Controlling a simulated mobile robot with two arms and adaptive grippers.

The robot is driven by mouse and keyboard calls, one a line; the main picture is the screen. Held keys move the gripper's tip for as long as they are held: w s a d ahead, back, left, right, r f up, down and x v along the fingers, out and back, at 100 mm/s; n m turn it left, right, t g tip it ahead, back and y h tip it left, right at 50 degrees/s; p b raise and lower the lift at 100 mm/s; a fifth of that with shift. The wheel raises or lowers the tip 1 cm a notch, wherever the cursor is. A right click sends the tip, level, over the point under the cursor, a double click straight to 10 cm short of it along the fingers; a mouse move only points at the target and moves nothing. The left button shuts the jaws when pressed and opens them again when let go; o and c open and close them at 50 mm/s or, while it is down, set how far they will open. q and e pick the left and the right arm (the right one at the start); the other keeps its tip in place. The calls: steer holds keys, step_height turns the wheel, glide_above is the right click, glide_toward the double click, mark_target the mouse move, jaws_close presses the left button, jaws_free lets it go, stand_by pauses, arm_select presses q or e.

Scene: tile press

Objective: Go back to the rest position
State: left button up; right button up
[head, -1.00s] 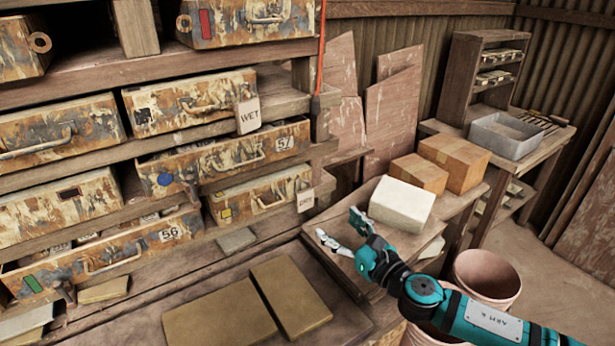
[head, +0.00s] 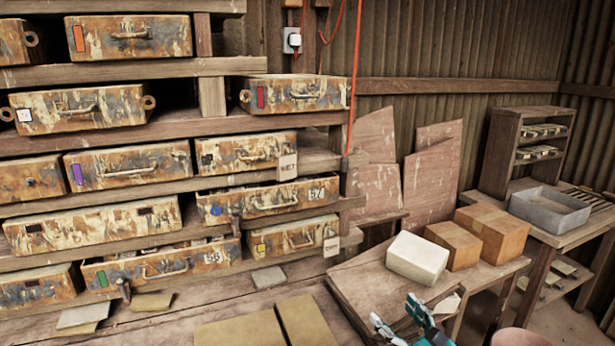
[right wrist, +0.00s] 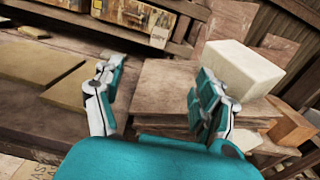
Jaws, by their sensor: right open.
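My right gripper (head: 402,325) shows at the bottom edge of the head view, teal and white, with its fingers spread and nothing between them. In the right wrist view its two fingers (right wrist: 150,95) stand wide apart over the wooden bench. A white block (head: 417,257) sits on the bench just beyond the gripper, apart from it; it also shows in the right wrist view (right wrist: 243,68) behind the right finger. My left gripper is in neither view.
Rusty moulds fill the wooden rack at left, among them one marked 57 (head: 268,198) and one marked 56 (head: 160,265). Flat tan slabs (head: 242,330) lie on the bench. A red cord (head: 356,80) hangs by the rack.

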steer(key=s+d+f+n+g+h, duration=0.15)
steer(key=s+f+n+g, duration=0.35)
steer(key=s+n, duration=0.6)
steer(key=s+f+n+g+h, duration=0.3)
steer(key=s+f+n+g, duration=0.1)
steer(key=s+f+n, duration=0.55)
steer(key=s+d+f+n+g+h, duration=0.15)
steer(key=s+f+n+g, duration=0.3)
steer(key=s+n, duration=0.8)
step_height(320, 180, down, 26)
steer(key=s, duration=0.1)
steer(key=s+d+f+g+h, duration=0.1)
steer(key=s+d+f+g, duration=0.1)
steer(key=s+f, duration=1.4)
steer(key=shift+s+d+f+n, duration=0.25)
steer(key=shift+s+f+n, duration=0.05)
steer(key=shift+s+f, duration=0.1)
